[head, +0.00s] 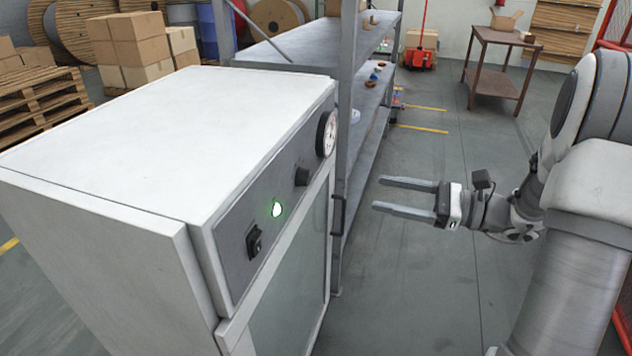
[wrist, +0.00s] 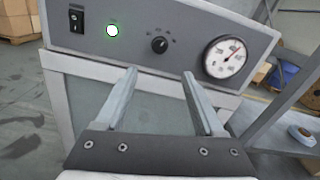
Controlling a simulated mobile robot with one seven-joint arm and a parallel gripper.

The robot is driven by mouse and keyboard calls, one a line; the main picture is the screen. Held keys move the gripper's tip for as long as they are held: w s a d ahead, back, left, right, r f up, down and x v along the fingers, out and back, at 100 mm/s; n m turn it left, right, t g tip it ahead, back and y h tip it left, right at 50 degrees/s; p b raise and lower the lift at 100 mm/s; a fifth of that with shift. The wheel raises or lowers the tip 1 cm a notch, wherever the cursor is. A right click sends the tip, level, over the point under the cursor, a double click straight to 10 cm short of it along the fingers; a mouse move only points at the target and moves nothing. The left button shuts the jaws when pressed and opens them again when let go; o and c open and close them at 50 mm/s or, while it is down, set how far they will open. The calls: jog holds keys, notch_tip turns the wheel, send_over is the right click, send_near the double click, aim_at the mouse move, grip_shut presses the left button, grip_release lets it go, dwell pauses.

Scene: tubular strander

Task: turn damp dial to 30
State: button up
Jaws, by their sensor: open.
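The damp dial is most likely the small black knob (wrist: 159,45) with marks around it, in the middle of the grey control panel in the wrist view. The knob also shows in the head view (head: 302,176), on the panel's slanted front. The marks are too small to read. My gripper (head: 374,194) is open and empty, to the right of the cabinet and apart from it. In the wrist view my gripper's fingers (wrist: 158,72) point at the panel, with the knob just beyond and between their tips.
The white cabinet (head: 150,120) carries a black switch (head: 254,241), a lit green lamp (head: 277,209), a round gauge (head: 328,134) and a black door handle (head: 338,215). A grey shelf rack (head: 290,55) stands just behind it. The floor around my gripper is clear.

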aim_at(310, 179)
jog(key=b+x, duration=0.1)
jog(key=x, duration=1.3)
jog(key=shift+a+r+b, duration=0.1)
jog(key=shift+a+b, duration=0.05)
jog(key=shift+b, duration=0.25)
grip_shut()
